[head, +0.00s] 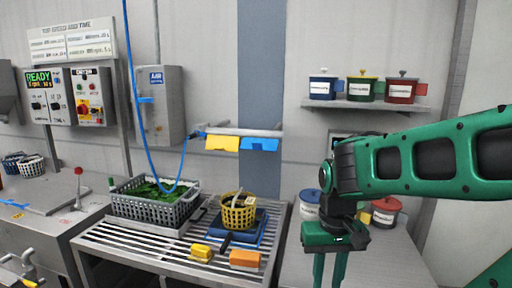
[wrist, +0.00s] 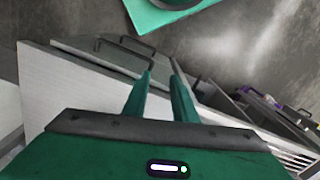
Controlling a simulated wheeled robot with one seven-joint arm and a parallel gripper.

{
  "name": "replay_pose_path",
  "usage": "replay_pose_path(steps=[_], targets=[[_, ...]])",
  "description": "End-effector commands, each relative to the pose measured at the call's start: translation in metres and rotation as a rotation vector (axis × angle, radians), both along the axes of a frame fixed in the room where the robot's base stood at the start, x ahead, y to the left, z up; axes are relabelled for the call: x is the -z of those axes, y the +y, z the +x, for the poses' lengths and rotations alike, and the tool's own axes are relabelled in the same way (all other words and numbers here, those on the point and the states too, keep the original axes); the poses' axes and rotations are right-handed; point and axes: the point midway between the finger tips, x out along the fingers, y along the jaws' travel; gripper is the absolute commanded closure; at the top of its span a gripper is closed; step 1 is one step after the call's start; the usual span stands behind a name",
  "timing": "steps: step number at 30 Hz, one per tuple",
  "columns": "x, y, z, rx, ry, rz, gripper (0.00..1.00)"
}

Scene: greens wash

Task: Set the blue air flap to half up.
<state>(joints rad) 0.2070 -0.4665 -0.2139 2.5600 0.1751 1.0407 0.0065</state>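A blue flap (head: 259,144), which I take to be the air flap, hangs from a grey bar on the back wall, beside a yellow flap (head: 222,142). It looks lowered, but its exact angle is hard to judge. My gripper (head: 330,280) points down in front of the right-hand counter, right of and nearer than the flap and well apart from it. In the wrist view my gripper (wrist: 162,70) shows two green fingers with a gap between them and nothing held. The blue flap is not seen in the wrist view.
A slatted table (head: 150,232) below the flaps holds a grey crate (head: 187,211) of greens, a yellow basket (head: 238,214) and sponge-like blocks. A blue hose (head: 133,90) hangs beside a grey AIR box (head: 160,115). A shelf (head: 365,105) with several pots is at right.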

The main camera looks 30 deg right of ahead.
Motion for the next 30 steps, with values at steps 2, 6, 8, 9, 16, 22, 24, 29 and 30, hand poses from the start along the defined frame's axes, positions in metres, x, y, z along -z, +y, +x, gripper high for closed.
replay_pose_path(steps=[2,6,8,9,16,22,24,29,30], targets=[[0.0,0.0,0.0,0.0,0.0,0.0,0.75],[-0.005,-0.001,-0.006,0.0,-0.011,-0.005,0.96],[-0.013,-0.007,-0.001,0.006,-0.027,-0.021,1.0],[-0.019,-0.013,0.009,0.011,-0.039,-0.038,1.0],[-0.097,-0.067,0.131,0.066,-0.182,-0.234,1.0],[-0.18,-0.093,0.254,0.12,-0.357,-0.396,1.0],[-0.208,-0.094,0.294,0.141,-0.422,-0.441,1.0],[-0.264,-0.089,0.371,0.193,-0.559,-0.516,1.0],[-0.275,-0.087,0.385,0.205,-0.586,-0.528,1.0]])
